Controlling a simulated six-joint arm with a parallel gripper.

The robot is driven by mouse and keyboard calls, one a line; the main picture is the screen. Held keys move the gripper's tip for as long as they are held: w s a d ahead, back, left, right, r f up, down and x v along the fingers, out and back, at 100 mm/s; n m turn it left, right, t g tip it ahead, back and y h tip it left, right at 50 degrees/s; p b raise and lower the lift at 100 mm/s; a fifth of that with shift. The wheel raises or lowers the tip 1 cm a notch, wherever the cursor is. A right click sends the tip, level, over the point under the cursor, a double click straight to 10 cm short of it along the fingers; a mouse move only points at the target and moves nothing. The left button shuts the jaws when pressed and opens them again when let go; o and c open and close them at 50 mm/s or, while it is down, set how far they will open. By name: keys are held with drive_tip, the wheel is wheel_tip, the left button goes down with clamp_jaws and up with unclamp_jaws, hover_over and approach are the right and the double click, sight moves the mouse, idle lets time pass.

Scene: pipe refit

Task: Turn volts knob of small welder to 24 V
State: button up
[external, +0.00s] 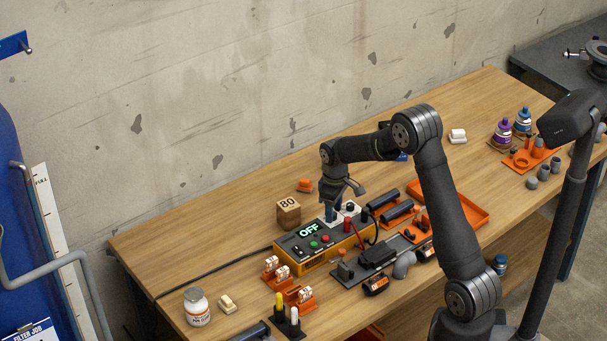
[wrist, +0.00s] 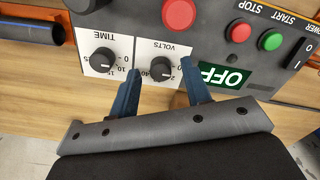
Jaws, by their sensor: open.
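The small welder (external: 318,258) is a yellow-orange box with a dark top panel, on the bench below my gripper. In the wrist view its volts knob (wrist: 161,67) is round and black on a white dial plate with number marks; the exact setting is too small to read. My gripper (wrist: 163,76) is open and empty, with its blue fingers on either side of the volts knob. I cannot tell whether they reach down to its height. The display (wrist: 227,77) reads OFF; it also shows in the external view (external: 309,229).
The time knob (wrist: 104,60) sits beside the volts knob, close to one finger. A large red button (wrist: 179,13), small red stop (wrist: 239,31) and green start (wrist: 271,40) buttons share the panel. A wooden 80 block (external: 289,213) and orange tray (external: 465,205) stand nearby.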

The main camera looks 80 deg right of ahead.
drive_tip(key=shift+f, duration=0.25)
clamp_jaws()
drive_tip(key=shift+m, duration=0.3)
drive_tip(key=m, duration=0.4)
drive_tip(key=shift+m, duration=2)
